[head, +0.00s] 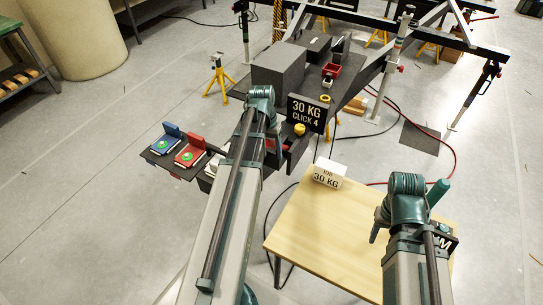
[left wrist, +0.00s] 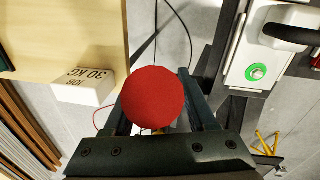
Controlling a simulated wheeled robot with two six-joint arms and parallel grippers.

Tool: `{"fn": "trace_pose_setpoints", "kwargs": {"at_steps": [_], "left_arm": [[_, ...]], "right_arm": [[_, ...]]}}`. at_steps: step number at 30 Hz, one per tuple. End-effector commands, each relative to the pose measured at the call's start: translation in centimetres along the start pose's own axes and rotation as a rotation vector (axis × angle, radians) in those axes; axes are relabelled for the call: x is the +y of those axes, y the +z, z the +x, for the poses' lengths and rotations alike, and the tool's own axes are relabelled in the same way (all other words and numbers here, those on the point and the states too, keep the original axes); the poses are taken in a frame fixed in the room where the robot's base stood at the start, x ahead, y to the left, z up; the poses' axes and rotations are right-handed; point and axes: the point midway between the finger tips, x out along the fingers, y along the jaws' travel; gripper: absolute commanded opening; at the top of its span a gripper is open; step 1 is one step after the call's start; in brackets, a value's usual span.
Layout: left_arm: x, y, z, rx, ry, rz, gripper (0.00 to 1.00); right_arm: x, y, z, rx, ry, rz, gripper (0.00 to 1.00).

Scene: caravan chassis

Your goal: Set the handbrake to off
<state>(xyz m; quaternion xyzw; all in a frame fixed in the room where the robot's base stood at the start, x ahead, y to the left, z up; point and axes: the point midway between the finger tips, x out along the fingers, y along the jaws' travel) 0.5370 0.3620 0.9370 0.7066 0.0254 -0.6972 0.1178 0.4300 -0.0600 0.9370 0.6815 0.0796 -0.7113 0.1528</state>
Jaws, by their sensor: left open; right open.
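A round red knob (left wrist: 155,97) fills the middle of the left wrist view. It sits between the dark fingers of my left gripper (left wrist: 160,112), which is open. I cannot tell whether the fingers touch it, and the knob hides whatever is beneath it. I cannot tell for sure that it is the handbrake's knob, or which way its lever is set. In the head view my left arm covers most of this spot, beside the black "30 KG CLICK 4" sign (head: 307,113). My right gripper (head: 409,212) is open and apart from the chassis, over the table's right side.
A wooden table (head: 320,235) carries a white "JOB 30 KG" block (head: 329,172). Blue and red boxes (head: 189,152) lie on a dark shelf at left. A white unit with a green button (left wrist: 257,71) stands right of the knob. A yellow knob (head: 300,129) is below the sign.

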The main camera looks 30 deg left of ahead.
Motion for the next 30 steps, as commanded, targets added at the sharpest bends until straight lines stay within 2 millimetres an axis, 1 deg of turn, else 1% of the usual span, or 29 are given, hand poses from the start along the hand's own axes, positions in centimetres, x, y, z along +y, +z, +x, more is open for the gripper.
{"fn": "trace_pose_setpoints", "kwargs": {"at_steps": [6, 7, 16, 17, 30], "left_arm": [[0.02, 0.00, -0.03, 0.000, 0.000, 0.000, 0.57], [0.02, 0.00, -0.03, 0.000, 0.000, 0.000, 0.55], [0.01, 0.01, -0.02, 0.000, 0.000, 0.000, 0.01], [0.01, 0.01, -0.02, 0.000, 0.000, 0.000, 0.00], [0.00, 0.01, -0.02, 0.000, 0.000, 0.000, 0.00]], "right_arm": [[0.00, 0.00, -0.03, 0.000, 0.000, 0.000, 0.50], [0.00, 0.00, -0.03, 0.000, 0.000, 0.000, 0.50], [0.00, 0.00, -0.02, 0.000, 0.000, 0.000, 0.50], [0.00, 0.00, -0.02, 0.000, 0.000, 0.000, 0.50], [0.00, 0.00, -0.02, 0.000, 0.000, 0.000, 0.50]]}}
